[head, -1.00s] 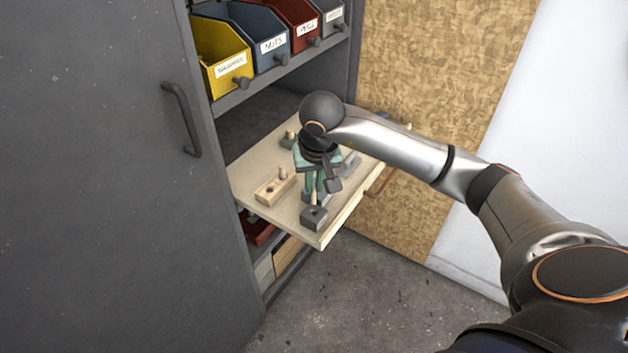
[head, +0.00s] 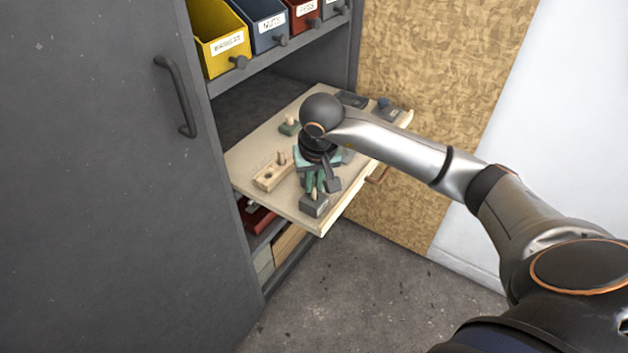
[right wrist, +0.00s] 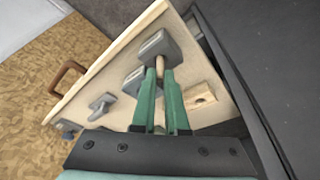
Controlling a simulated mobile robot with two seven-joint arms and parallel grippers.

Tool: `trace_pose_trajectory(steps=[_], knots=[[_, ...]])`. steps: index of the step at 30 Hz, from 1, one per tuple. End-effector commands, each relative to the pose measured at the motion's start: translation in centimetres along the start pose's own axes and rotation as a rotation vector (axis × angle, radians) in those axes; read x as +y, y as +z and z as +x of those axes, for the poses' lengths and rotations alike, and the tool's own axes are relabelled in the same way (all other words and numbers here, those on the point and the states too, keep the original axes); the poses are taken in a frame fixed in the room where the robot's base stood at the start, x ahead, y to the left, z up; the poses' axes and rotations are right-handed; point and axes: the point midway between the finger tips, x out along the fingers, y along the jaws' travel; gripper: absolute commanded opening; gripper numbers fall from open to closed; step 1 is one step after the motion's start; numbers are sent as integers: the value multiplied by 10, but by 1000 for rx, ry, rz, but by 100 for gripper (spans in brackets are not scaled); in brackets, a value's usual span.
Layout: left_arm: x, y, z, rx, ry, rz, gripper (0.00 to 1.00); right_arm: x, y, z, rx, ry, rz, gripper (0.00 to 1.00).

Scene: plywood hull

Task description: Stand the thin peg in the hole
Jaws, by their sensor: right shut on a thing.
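My right gripper (head: 314,188) points down over the pull-out board, its green fingers shut on a thin wooden peg (head: 314,194). The peg is roughly upright, its lower end at the top of a grey block (head: 314,206) near the board's front corner. In the right wrist view the peg (right wrist: 160,64) shows between the fingertips (right wrist: 160,74), in front of the grey block (right wrist: 168,44). The hole is covered by the peg there, and I cannot tell whether the tip is inside it. My left gripper is not in view.
A wooden block (head: 268,178) with holes and an upright peg lies left of the gripper. Labelled bins (head: 222,45) sit above.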

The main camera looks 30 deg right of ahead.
Motion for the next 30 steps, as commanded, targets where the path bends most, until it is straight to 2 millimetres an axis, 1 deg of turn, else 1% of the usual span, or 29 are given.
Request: trace_pose_trajectory(steps=[11, 12, 21, 30], knots=[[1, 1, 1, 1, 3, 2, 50, 0, 0, 2, 1, 0, 0, 0], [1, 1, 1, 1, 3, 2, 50, 0, 0, 2, 1, 0, 0, 12], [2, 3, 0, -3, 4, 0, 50, 0, 0, 2, 1, 0, 0, 46], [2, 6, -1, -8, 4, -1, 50, 0, 0, -1, 2, 0, 0, 46]])
